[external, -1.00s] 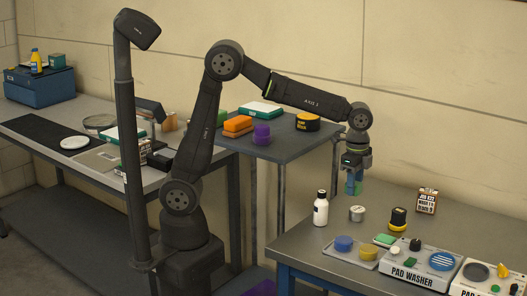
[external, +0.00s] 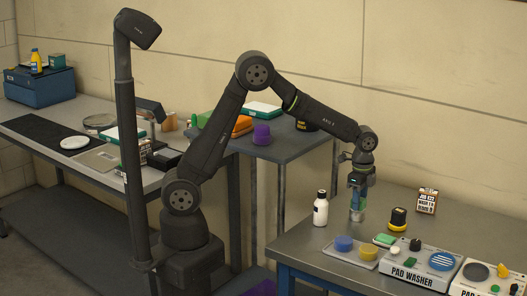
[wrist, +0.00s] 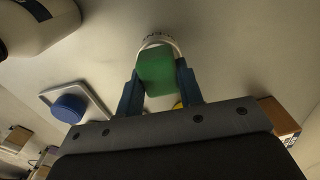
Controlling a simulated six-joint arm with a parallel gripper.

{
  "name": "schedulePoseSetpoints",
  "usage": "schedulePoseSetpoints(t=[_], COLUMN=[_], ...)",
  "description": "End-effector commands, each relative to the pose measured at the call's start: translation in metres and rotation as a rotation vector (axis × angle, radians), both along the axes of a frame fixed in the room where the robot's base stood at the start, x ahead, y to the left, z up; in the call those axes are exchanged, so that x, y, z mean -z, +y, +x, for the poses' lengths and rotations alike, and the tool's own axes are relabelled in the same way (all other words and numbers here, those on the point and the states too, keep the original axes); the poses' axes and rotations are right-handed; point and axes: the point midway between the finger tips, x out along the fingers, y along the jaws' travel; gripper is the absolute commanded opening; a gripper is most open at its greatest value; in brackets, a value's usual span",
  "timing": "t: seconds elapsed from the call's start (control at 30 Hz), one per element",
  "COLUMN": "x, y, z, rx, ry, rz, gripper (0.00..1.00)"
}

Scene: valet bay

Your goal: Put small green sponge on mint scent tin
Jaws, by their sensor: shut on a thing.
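My gripper (external: 357,199) is shut on the small green sponge (wrist: 156,73), which stands out between the two blue fingers in the wrist view. The mint scent tin (external: 357,215) is a small pale round tin on the right-hand table. In the wrist view the tin's rim (wrist: 156,40) shows just beyond the sponge, mostly hidden by it. The sponge is right over or at the tin; I cannot tell whether they touch.
A white bottle (external: 321,208) stands just left of the tin. A tray (external: 341,256) with a blue and a yellow round pad is in front. A yellow-and-black item (external: 398,218) and a small printed box (external: 427,201) stand to the right. Another green block (external: 384,240) lies nearby.

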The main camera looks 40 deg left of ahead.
Motion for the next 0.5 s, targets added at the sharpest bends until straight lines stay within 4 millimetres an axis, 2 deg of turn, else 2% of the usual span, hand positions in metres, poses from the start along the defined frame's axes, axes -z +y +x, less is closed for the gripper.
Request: schedulePoseSetpoints(t=[0.33, 0.37, 0.43, 0.47, 0.5], x=[0.0034, 0.0032, 0.0029, 0.0029, 0.0029], y=[-0.0001, -0.0001, -0.0002, -0.0002, -0.0002], z=[-0.0002, -0.0002, -0.0002, -0.0002, -0.0002], rx=[0.0, 0.0, 0.0, 0.0, 0.0], ry=[0.0, 0.0, -0.001, -0.001, -0.001], rz=[0.0, 0.0, -0.001, -0.001, -0.001], gripper=[0.12, 0.38, 0.51, 0.55, 0.55])
